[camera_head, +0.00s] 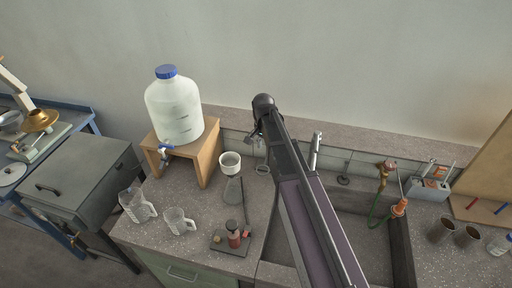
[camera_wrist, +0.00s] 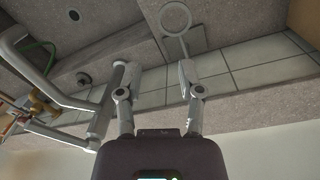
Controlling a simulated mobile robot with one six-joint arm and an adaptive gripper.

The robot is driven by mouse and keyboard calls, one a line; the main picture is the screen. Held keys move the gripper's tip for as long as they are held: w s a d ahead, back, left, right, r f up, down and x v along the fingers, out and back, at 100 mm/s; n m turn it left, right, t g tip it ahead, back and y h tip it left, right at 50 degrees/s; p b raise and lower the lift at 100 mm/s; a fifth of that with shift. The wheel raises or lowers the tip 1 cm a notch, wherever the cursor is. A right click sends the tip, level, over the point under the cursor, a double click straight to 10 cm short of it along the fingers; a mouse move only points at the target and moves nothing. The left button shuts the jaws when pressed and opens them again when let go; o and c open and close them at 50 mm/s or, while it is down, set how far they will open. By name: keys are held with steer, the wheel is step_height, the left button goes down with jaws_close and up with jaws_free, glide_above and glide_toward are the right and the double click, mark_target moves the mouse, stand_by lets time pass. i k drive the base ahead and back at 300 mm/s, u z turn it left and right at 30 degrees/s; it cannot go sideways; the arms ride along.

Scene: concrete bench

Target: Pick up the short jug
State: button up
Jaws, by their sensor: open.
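Two clear jugs with handles stand upright on the left part of the bench in the head view. The shorter jug (camera_head: 179,221) is nearer the middle, and the taller jug (camera_head: 136,205) is to its left. My gripper (camera_head: 257,136) is far from both, up near the back wall, right of the water container. In the wrist view my gripper (camera_wrist: 156,78) has its two fingers apart with nothing held between them. Neither jug shows in the wrist view.
A white water container (camera_head: 175,108) sits on a wooden stand (camera_head: 208,158). A white cup (camera_head: 230,163), a glass flask (camera_head: 233,190) and a small dark tray (camera_head: 230,246) stand right of the jugs. A sink (camera_head: 372,240) and a tap (camera_head: 315,150) are beside my arm.

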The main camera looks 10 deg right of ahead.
mark_target(174, 217)
steer(key=k, duration=0.85)
steer(key=z, duration=0.05)
